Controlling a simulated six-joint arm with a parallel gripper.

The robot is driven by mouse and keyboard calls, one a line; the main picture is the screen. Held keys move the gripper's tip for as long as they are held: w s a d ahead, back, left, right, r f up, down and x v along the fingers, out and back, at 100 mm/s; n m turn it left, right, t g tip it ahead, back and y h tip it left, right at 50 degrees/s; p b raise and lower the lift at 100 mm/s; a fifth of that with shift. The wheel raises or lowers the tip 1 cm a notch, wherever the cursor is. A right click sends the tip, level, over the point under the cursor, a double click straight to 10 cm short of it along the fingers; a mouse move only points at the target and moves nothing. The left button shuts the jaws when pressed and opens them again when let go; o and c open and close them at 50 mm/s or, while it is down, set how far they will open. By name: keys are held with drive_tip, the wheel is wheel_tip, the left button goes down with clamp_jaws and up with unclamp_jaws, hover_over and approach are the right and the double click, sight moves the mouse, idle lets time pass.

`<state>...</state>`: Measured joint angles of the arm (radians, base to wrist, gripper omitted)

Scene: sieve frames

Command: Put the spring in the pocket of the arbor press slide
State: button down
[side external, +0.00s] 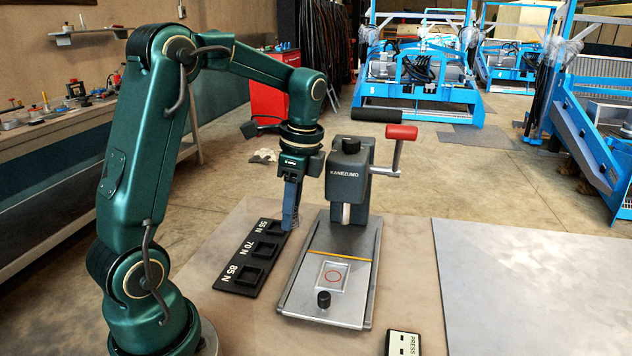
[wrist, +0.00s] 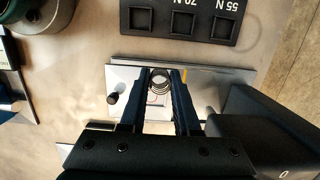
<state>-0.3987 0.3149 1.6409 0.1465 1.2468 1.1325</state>
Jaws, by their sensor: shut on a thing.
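My gripper (wrist: 160,84) is shut on a coil spring (wrist: 159,79), which sits between the two fingertips in the wrist view. In the side view my gripper (side external: 289,222) hangs between the black tray and the arbor press (side external: 349,180); the spring cannot be made out there. The press slide (side external: 302,292) is a grey metal plate with a yellow line across it. Its square pocket (side external: 333,277) holds no spring and shows a red ring. In the wrist view the pocket (wrist: 155,99) lies beyond the spring, partly hidden by it and the fingers.
The black tray (side external: 228,281) has square recesses labelled 85 N, 70 N and 55 N, with no spring visible in them. A black knob (side external: 323,299) stands on the slide's front. The press has a red-gripped handle (side external: 401,133). A PRESS label plate (side external: 403,343) lies in front.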

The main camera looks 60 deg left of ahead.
hover_over(330, 275)
drive_tip(key=f, duration=0.5)
drive_tip(key=shift+w+d, duration=0.2)
drive_tip(key=shift+d, duration=0.05)
drive_tip(key=shift+f, duration=1.95)
drive_tip(key=c, duration=0.6)
unclamp_jaws()
drive_tip(key=shift+f, duration=0.15)
drive_tip(key=shift+c, duration=0.2)
